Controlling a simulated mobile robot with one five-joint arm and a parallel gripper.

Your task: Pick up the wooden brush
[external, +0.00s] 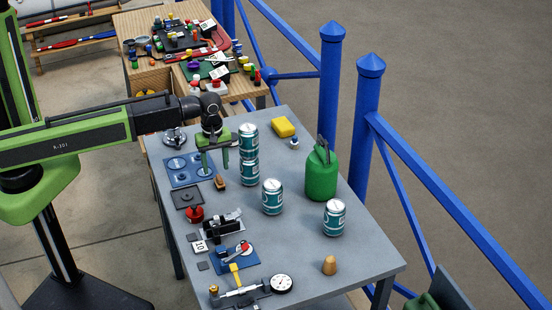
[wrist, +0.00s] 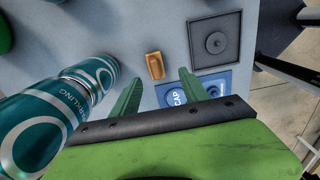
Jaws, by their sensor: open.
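The wooden brush (external: 221,183) is a small brown block on the grey table, just below my gripper (external: 215,170) in the external view. In the wrist view the brush (wrist: 155,66) lies just beyond the fingertips, between their lines and nearer the left finger. My gripper (wrist: 160,76) is open with its green fingers apart and nothing between them. Its fingers point down at the table. I cannot tell the exact height of the fingertips above the brush.
Two stacked teal cans (external: 249,140) stand close right of my gripper; they also fill the left of the wrist view (wrist: 62,110). A blue plate (external: 178,172) and a dark square plate (wrist: 215,42) lie beside the brush. A green bottle (external: 321,175) stands farther right.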

